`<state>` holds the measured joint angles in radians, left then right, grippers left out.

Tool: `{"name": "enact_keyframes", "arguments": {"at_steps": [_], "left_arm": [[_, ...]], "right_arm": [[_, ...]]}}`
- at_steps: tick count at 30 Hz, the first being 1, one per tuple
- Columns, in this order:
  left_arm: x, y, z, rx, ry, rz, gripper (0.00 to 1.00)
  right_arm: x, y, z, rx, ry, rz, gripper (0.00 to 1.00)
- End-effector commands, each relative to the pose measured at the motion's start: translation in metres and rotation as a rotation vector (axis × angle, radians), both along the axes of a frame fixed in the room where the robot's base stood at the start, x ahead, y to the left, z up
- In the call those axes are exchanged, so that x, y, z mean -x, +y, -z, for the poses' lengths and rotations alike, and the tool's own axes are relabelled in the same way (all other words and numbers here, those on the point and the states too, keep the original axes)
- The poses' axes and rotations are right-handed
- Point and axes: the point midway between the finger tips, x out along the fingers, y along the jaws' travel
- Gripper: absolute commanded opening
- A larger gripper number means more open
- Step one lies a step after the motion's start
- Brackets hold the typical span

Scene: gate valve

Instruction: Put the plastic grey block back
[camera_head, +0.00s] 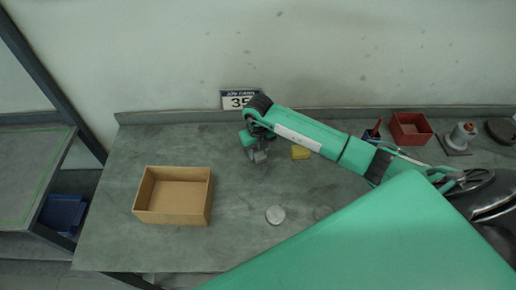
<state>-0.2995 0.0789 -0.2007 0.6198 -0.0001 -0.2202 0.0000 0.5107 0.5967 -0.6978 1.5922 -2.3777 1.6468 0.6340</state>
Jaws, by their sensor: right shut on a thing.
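My right gripper (258,153) hangs over the back middle of the grey-green workbench (115,230), pointing down. It is shut on a small grey piece, which looks like the grey block (260,157). The block is small in the picture and partly hidden by the fingers, so I cannot tell whether it touches the bench. An open brown box (178,188) stands on the bench to the left of the gripper, and its floor looks bare. My left gripper is not in view.
A red bin (410,128) and a grey fitting (461,137) stand at the back right. Bench between box and gripper is clear.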

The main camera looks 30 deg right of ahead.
Motion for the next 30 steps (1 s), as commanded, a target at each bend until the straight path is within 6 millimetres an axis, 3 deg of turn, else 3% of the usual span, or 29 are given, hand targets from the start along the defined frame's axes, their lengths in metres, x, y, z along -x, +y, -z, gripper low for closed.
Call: {"name": "enact_keyframes", "arguments": {"at_steps": [10,11,14,26,30], "left_arm": [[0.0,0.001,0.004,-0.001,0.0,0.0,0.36],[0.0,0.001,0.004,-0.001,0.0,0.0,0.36],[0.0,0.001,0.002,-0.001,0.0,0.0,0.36],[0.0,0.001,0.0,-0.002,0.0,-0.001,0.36],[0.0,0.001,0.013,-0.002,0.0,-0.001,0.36]], "right_arm": [[-0.001,0.0,0.005,0.0,-0.002,-0.001,0.18],[0.0,0.0,0.005,0.0,-0.002,-0.001,0.42],[-0.001,0.0,0.004,0.0,-0.002,-0.001,0.61],[-0.001,0.0,-0.002,0.0,-0.003,-0.001,0.61],[-0.002,0.0,-0.022,-0.001,-0.008,-0.003,0.61]]}}
